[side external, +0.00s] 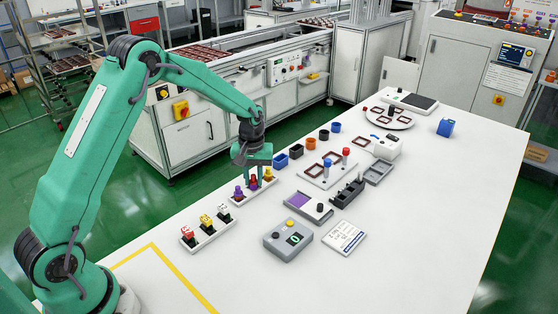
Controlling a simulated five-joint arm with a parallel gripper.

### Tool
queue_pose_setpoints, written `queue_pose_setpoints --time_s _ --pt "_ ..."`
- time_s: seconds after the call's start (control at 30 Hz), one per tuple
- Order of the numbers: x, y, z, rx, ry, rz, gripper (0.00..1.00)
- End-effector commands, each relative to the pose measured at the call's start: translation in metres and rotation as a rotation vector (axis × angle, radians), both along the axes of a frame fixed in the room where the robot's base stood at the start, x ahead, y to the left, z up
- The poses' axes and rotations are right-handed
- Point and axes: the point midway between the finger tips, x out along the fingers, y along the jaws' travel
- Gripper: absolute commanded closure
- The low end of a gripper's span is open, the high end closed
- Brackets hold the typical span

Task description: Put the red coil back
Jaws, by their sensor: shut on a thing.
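The red coil (253,184) is small and dark red, in the middle of a white holder (244,201), between a purple coil (238,193) and a yellow coil (268,175). My gripper (253,177) points down over this holder and is shut on the red coil. The fingers cover its upper part. I cannot tell whether the coil is fully seated or slightly raised.
A row of small cups (296,151) lies just beyond the coil holder. The table's right side (440,200) is clear.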

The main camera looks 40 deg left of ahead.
Motion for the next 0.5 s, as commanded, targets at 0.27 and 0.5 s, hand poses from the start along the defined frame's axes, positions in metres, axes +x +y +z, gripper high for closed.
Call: queue_pose_setpoints --time_s 0.27,0.5 --pt "0.0004 0.0000 -0.0041 0.001 -0.002 0.000 1.00" --pt "0.0003 0.0000 -0.0076 0.000 -0.001 0.000 1.00"
